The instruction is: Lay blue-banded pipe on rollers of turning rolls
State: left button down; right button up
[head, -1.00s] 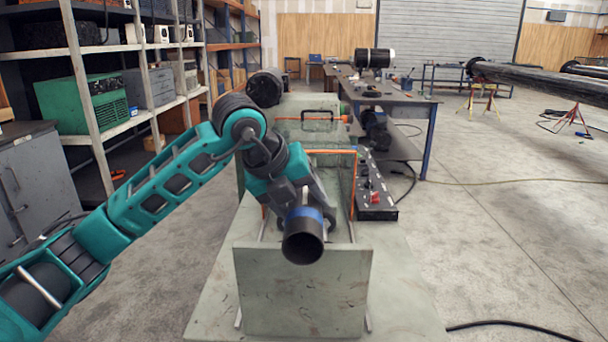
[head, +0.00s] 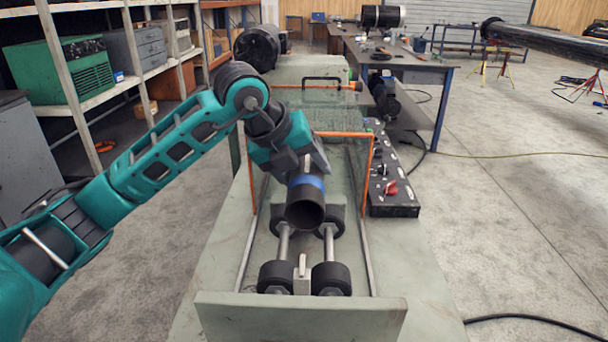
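The dark pipe with a blue band (head: 306,184) is in my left gripper (head: 300,172), its open end facing me and down. The gripper appears shut around its upper part; the fingers are partly hidden. The turning rolls have two front black rollers, left (head: 276,277) and right (head: 331,277), and a rear pair (head: 329,226) on metal shafts. The pipe's end shows over the gap between the rear rollers, overlapping them in the picture. I cannot tell whether it touches them. My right gripper is not in view.
A pale end plate (head: 300,318) stands in front of the rollers. An orange-edged clear guard (head: 340,175) stands behind the pipe. A black control box (head: 394,190) with a red knob sits to the right. A workbench (head: 400,58) and shelving (head: 90,95) stand farther back.

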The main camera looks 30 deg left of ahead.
pick_arm(q)
jog(key=f, duration=0.3)
jog(key=shift+w+a+b, duration=0.15)
jog(key=shift+w+b, duration=0.15)
jog(key=shift+b, duration=0.05)
jog(key=shift+s+f+b, duration=0.1)
jog(key=shift+f+b, duration=0.25)
jog(key=shift+f, duration=0.05)
notch_tip(320, 180, down, 11)
jog(key=b, duration=0.8)
jog(key=shift+r, duration=0.2)
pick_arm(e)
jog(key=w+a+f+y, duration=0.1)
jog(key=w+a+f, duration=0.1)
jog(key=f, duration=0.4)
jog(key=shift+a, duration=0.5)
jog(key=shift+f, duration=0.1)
